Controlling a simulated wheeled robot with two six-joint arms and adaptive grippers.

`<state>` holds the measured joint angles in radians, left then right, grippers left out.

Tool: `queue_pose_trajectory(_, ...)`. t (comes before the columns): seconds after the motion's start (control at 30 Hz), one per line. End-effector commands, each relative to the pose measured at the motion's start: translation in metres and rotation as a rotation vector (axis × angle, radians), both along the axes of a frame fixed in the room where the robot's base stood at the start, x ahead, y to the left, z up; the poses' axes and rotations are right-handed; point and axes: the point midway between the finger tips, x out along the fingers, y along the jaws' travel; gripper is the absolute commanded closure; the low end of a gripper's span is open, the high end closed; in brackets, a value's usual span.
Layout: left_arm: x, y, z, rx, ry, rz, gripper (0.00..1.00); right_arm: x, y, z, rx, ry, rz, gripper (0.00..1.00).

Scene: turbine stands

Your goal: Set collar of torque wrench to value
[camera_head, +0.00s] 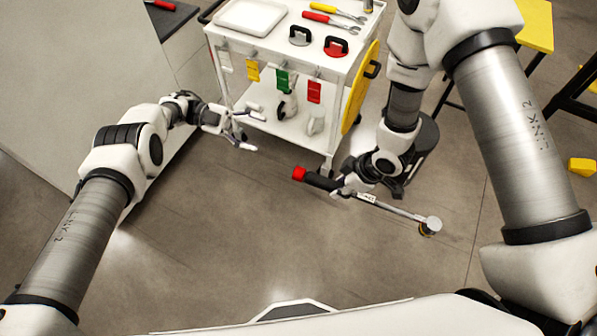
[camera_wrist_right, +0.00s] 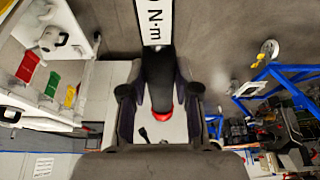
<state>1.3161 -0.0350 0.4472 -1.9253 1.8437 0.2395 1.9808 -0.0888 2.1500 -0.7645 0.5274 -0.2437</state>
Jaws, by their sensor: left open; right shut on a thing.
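The torque wrench (camera_head: 400,211) is held in the air in front of the trolley in the head view. It has a red end cap (camera_head: 299,173), a black grip, a silver shaft and a round head (camera_head: 430,226) at the lower right. My right gripper (camera_head: 345,187) is shut on it near the black grip. In the right wrist view the wrench (camera_wrist_right: 156,75) runs between the fingers of my right gripper (camera_wrist_right: 160,105), with a white "N·m" plate at the top. The collar's scale value is too small to read. My left gripper (camera_head: 251,131) is open and empty, left of the wrench.
A white trolley (camera_head: 255,80) stands ahead, with a tray (camera_head: 250,17), wrenches and two suction-cup-like tools on top. Coloured tags hang on its front, and a yellow disc (camera_head: 361,85) is on its side. A grey cabinet wall is at left. Yellow stools stand at right. Floor between is clear.

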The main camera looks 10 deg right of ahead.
Motion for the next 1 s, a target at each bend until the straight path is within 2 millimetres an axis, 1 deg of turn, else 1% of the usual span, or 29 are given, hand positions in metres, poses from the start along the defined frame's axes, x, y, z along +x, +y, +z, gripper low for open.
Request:
queue_pose_trajectory(0.03,-0.005,-0.002,-0.015,0.020,-0.029,-0.026,0.35,0.000,0.000,0.000,0.000,-0.001,0.000,1.00)
queue_pose_trajectory(0.1,-0.016,-0.006,-0.036,0.020,-0.031,-0.035,0.35,0.000,0.000,0.000,0.000,-0.001,0.000,1.00)
queue_pose_trajectory(0.2,-0.031,-0.008,-0.054,0.017,0.011,-0.036,0.35,0.000,0.000,0.001,0.000,-0.001,0.000,1.00)
queue_pose_trajectory(0.3,-0.039,-0.009,-0.064,0.016,0.034,-0.037,0.35,0.000,0.000,0.001,0.000,-0.001,0.000,1.00)
queue_pose_trajectory(0.47,-0.044,-0.016,-0.067,0.015,0.041,-0.035,0.35,0.000,0.000,0.001,0.000,-0.001,0.000,1.00)
queue_pose_trajectory(0.57,-0.049,-0.026,-0.067,0.015,0.043,-0.036,0.35,0.000,0.000,0.001,0.000,-0.001,0.000,1.00)
queue_pose_trajectory(0.8,-0.068,-0.058,-0.070,0.016,0.041,-0.037,0.35,0.000,0.000,0.000,0.000,-0.001,0.000,1.00)
queue_pose_trajectory(1.0,-0.078,-0.076,-0.072,0.015,0.040,-0.034,0.35,0.000,0.000,0.000,0.000,-0.001,0.000,1.00)
